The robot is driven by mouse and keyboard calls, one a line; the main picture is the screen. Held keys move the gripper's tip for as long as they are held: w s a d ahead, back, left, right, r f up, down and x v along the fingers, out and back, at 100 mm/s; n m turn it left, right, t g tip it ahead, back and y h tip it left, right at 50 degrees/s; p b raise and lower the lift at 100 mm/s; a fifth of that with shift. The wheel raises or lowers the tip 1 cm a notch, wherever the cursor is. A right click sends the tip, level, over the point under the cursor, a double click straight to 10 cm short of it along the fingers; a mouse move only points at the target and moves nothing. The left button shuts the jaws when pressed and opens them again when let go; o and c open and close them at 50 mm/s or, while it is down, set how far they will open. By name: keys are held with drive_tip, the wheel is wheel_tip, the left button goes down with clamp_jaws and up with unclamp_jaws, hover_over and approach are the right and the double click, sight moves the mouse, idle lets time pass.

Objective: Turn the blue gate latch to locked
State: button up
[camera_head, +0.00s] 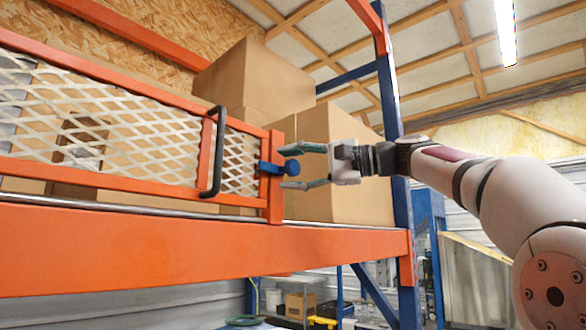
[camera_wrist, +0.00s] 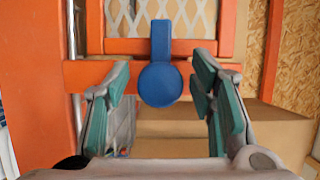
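The blue gate latch (camera_head: 279,169) sits at the right end of the orange mesh gate (camera_head: 145,182), against its end post. It has a round knob and a short bar; in the wrist view the round blue knob (camera_wrist: 160,84) has its bar pointing up in the picture. My gripper (camera_head: 291,165) is open at the latch, with the knob between or just ahead of its fingertips. In the wrist view my gripper (camera_wrist: 161,92) has its green-padded fingers on either side of the knob, with gaps on both sides. Whether the tips reach past the knob I cannot tell.
A black pull handle (camera_head: 213,152) stands out from the gate left of the latch. An orange shelf beam (camera_head: 190,248) runs below the gate. Cardboard boxes (camera_head: 345,190) stand behind it. A blue rack post (camera_head: 401,215) rises behind my arm.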

drive_tip(key=shift+d, duration=0.1)
drive_tip(key=v, duration=1.1)
drive_tip(key=shift+s+d, duration=0.2)
drive_tip(key=shift+d, duration=0.2)
drive_tip(key=s+a+f+m+t+h, duration=0.15)
drive_tip(key=s+f+h, duration=0.25)
drive_tip(key=f, duration=0.5)
drive_tip(key=s+a+f+h, duration=0.2)
drive_tip(key=s+f+h, duration=0.25)
drive_tip(key=f, duration=0.45)
drive_tip(key=s+d+f+n+h, duration=0.2)
drive_tip(key=s+d+f+h, duration=0.2)
drive_tip(key=s+d+f, duration=0.3)
drive_tip(key=s+d+f+n+h, duration=0.2)
drive_tip(key=s+d+f+h, duration=0.3)
drive_tip(key=s+f, duration=0.9)
wheel_tip(320, 180, down, 6)
drive_tip(key=shift+d+f, duration=0.15)
drive_tip(key=shift+d, duration=1.05)
drive_tip(key=shift+s+g, duration=0.1)
drive_tip(key=shift+g, duration=0.15)
